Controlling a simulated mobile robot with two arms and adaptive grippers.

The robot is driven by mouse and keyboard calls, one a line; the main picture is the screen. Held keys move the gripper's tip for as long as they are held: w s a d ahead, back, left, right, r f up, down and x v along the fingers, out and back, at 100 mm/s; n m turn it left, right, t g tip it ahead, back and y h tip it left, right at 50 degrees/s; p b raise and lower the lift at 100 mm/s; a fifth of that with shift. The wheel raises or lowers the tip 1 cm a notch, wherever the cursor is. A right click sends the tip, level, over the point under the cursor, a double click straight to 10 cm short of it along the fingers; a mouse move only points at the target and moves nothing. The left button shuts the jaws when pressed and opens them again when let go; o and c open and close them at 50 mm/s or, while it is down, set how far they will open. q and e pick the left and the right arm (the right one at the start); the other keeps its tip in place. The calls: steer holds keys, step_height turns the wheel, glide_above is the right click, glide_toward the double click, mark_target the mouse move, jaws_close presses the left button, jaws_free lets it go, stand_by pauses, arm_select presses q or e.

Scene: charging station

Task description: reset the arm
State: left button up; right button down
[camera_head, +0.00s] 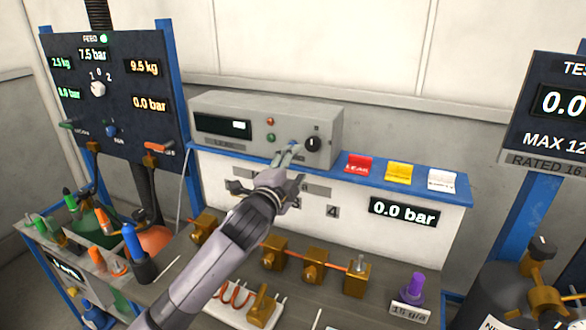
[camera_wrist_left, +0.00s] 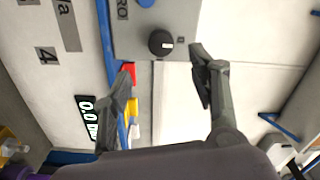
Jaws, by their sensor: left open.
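My left gripper (camera_head: 287,153) is open and empty, reaching up to the front of the grey box (camera_head: 215,105) on the blue shelf. Its fingertips are just left of the black knob (camera_head: 313,144) in the head view. In the left wrist view the gripper (camera_wrist_left: 162,62) has its fingers spread wide, and the black knob (camera_wrist_left: 161,43) shows between and beyond them. I see no contact with the knob. My forearm hides part of the panel and bench below. My right gripper is in neither view.
Red (camera_head: 359,163), yellow (camera_head: 400,172) and white (camera_head: 441,181) switches line the blue shelf (camera_head: 330,172), right of my gripper. Brass valves (camera_head: 315,265) stand on the bench below. A gauge panel (camera_head: 122,85) is at left, a gas bottle at lower right.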

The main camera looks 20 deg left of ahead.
arm_select(q)
steer(key=shift+s, duration=0.55)
